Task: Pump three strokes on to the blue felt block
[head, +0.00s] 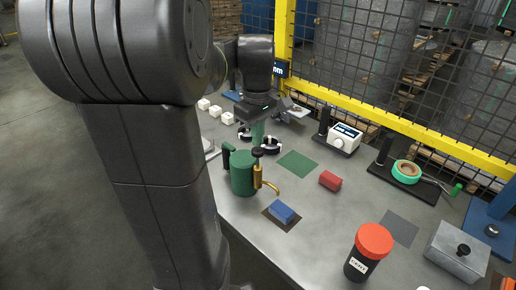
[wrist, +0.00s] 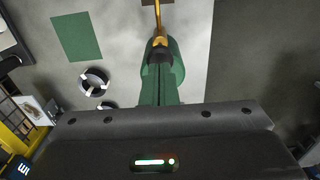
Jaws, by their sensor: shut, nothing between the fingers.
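The green pump can (head: 243,175) stands upright on the steel bench, with a black handle on its left and a brass spout (head: 268,187) on its right. A black knob (head: 258,152) tops the brass pump. The blue felt block (head: 282,211) lies on a dark square in front of the spout, apart from its tip. My gripper (head: 258,146) is shut and empty, its green fingers pointing down just above the knob; I cannot tell whether they touch. In the wrist view the shut fingers (wrist: 160,65) cover much of the can, with the brass spout (wrist: 158,18) beyond.
A red block (head: 330,181) and a green mat (head: 297,162) lie behind. A red-lidded black jar (head: 369,252) and a steel box (head: 456,250) stand at right. Black-and-white rings (head: 271,146) sit close behind the can. A yellow-railed mesh fence borders the back.

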